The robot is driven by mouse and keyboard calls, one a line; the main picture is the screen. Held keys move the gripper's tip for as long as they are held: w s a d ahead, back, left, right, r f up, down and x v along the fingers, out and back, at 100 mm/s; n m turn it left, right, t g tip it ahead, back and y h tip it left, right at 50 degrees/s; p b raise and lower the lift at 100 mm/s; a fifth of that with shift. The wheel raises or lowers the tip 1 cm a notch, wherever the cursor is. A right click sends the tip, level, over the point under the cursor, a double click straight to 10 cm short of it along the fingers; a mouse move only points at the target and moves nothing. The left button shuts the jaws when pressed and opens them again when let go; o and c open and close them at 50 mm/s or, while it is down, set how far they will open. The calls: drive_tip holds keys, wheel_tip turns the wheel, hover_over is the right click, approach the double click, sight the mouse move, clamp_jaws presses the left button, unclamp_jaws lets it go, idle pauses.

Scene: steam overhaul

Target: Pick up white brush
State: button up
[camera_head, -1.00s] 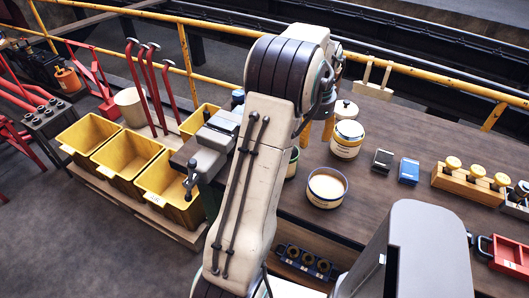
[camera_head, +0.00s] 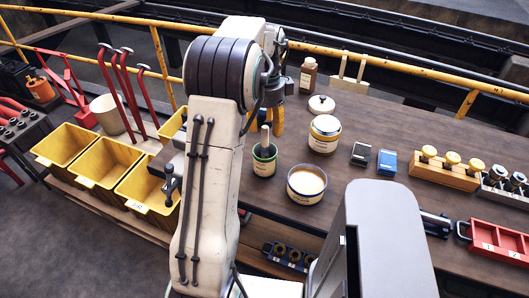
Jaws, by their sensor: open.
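A pale upright stick, which looks like the handle of the white brush (camera_head: 265,138), stands in a green pot (camera_head: 263,164) on the wooden bench, just right of my arm. Its lower end is hidden inside the pot. My gripper (camera_head: 277,124) is behind my raised arm, with yellow-orange finger parts showing near the brush handle, farther back in the picture. It is open and looks empty. My arm hides much of it, and I cannot tell its exact height above the bench.
A cream-filled bowl (camera_head: 307,184) and a white-lidded tin (camera_head: 324,134) stand close right of the green pot. A brown bottle (camera_head: 308,75) stands behind. Yellow bins (camera_head: 64,146) lie at left. Bare bench top (camera_head: 395,125) shows farther right.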

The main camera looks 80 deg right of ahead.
sight(265, 143)
drive_tip(key=shift+f+m, duration=0.15)
drive_tip(key=shift+m, duration=0.35)
drive_tip(key=shift+f, duration=0.25)
drive_tip(key=shift+w+f+p, duration=0.2)
drive_tip(key=shift+f+p, duration=0.45)
drive_tip(key=shift+f, duration=2.65)
drive_tip(key=shift+c, duration=0.3)
clamp_jaws()
